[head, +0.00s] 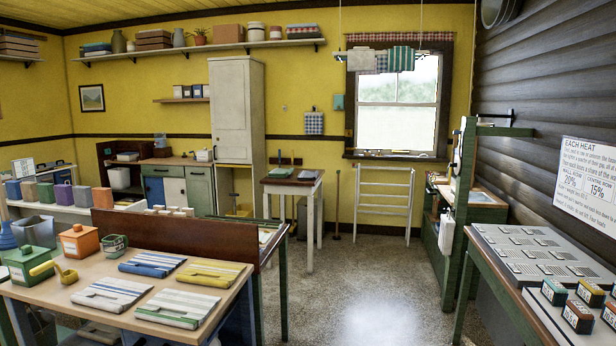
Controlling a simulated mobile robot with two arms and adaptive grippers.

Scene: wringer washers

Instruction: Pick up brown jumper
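I cannot make out a brown jumper with certainty in the head view. A small table (292,186) in the middle of the room holds a green folded cloth (281,173) and a small greyish-brown item (308,174), too small to identify. Neither of my grippers is in view.
A bench (490,268) with grey panels stands at right. Bare floor (360,285) lies between them. A white rack (384,200) stands below the window.

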